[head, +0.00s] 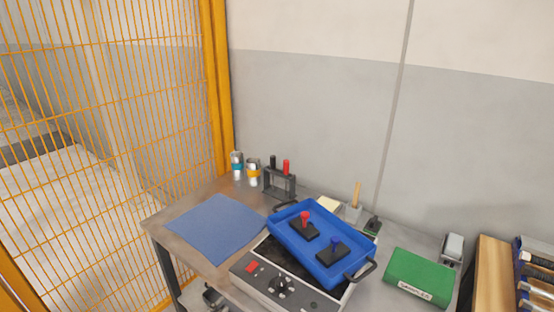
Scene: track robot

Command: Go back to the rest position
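Neither of my grippers can be made out in the head view. The workbench (182,205) stands ahead with its objects on it. A blue tray (272,217) with dark handles sits tilted across a grey device (246,275) with a red switch and a black knob. In the tray are two black blocks, one with a red knob (305,218) and one with a blue knob (335,243). A small dark shape (213,297) shows below the bench edge; I cannot tell what it is.
A blue mat (215,228) lies bare at the bench's left. Two cans (237,165), a rack with black and red handles (280,184) and a green box (419,277) stand around the tray. A yellow mesh fence (110,130) closes the left; a wall is behind.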

